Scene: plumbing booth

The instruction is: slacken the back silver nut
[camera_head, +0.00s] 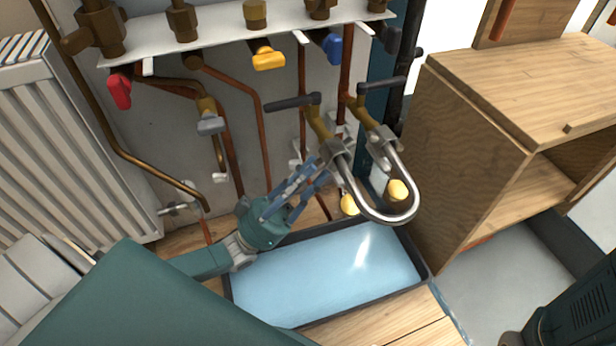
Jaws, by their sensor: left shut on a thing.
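A silver U-shaped pipe (408,196) hangs from two brass valves with dark levers. A silver nut (335,151) sits at its left end and another silver nut (381,139) at its right end. I cannot tell for sure which of the two is the back one. My left gripper (322,166) reaches up from the lower left with its blue-grey fingers at the left-end nut. It is shut on that nut, and the fingers partly hide the nut's lower side. My right gripper is not in view.
A dark-rimmed tray (428,272) with a light blue inside lies below the pipe. Copper pipes and a red handle (120,90), a yellow handle (268,57) and a blue handle (332,46) are on the panel behind. A wooden cabinet (470,150) stands right, a radiator (75,140) left.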

